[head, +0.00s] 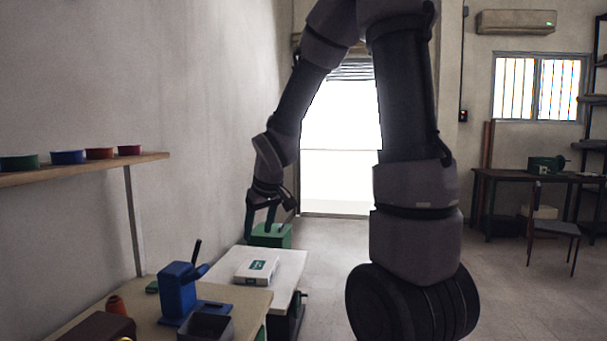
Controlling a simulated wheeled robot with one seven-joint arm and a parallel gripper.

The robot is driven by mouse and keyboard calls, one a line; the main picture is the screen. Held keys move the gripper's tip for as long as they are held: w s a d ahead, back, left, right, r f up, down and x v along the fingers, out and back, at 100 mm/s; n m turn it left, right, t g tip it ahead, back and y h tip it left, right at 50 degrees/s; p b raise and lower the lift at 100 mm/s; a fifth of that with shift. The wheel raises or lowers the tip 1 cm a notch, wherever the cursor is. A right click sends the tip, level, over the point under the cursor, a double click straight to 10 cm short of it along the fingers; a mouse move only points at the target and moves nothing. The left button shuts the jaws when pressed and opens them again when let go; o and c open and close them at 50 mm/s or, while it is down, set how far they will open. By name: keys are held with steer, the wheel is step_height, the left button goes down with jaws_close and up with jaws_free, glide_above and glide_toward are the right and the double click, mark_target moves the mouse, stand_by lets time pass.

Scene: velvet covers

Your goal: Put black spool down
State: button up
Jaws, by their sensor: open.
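My gripper (261,229) hangs from my arm near the middle left of the head view, pointing down. Its two fingers are spread apart. Nothing shows between them except part of a green box (283,240) behind. The gripper appears above the far end of a white-topped table (285,272). I cannot pick out a black spool anywhere in this view.
A white box (257,270) lies on the white table. A wall shelf (85,170) at left holds several coloured spools.

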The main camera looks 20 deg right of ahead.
steer(key=s+d+r+m+t, duration=0.1)
steer(key=s+r+m, duration=0.3)
steer(key=s+r, duration=0.4)
steer(key=s+d+r+m+t+y, duration=0.1)
steer(key=s+d+r+m, duration=0.3)
steer(key=s+r, duration=0.4)
steer(key=shift+s+r, duration=0.4)
steer(key=shift+s, duration=0.75)
